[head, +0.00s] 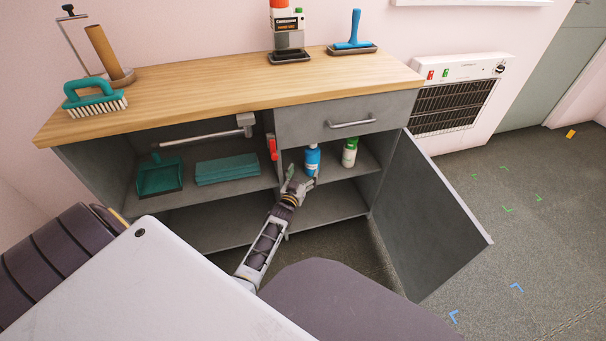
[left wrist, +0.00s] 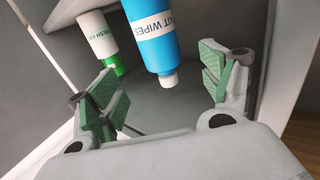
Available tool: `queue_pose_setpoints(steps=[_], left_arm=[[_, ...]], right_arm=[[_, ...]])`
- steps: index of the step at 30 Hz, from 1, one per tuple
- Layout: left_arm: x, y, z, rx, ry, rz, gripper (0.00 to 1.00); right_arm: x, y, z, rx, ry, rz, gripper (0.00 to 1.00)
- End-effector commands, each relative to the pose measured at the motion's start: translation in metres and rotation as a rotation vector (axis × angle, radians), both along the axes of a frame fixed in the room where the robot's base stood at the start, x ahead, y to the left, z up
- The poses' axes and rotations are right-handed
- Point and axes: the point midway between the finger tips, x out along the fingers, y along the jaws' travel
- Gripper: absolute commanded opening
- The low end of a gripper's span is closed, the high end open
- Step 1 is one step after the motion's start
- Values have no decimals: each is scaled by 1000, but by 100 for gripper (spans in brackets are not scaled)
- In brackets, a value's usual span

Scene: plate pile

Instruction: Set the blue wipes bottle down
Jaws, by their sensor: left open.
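The blue wipes bottle (head: 312,160) stands upright on the middle shelf inside the open right part of the cabinet. In the left wrist view the blue bottle (left wrist: 153,42) appears upside down, with its white cap between the directions of the two fingers. My left gripper (head: 300,183) is in front of the bottle at the shelf edge. In the left wrist view my left gripper (left wrist: 162,92) is open, its green pads wide apart, and no pad touches the bottle. My right gripper is not in view.
A white bottle with green ends (head: 349,152) stands just right of the blue one. A red item (head: 272,147) is to its left near the divider. The cabinet door (head: 430,215) hangs open at right. A green dustpan (head: 160,175) and folded cloths (head: 226,169) lie left.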

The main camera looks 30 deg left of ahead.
Motion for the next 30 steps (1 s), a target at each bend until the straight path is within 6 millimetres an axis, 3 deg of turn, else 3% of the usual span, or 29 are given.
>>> queue_pose_setpoints(steps=[17,30], left_arm=[[-5,-3,-2,2,38,-3,80],[-41,-33,-15,-10,278,-36,80]], right_arm=[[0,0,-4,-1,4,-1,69],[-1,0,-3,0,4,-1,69]])
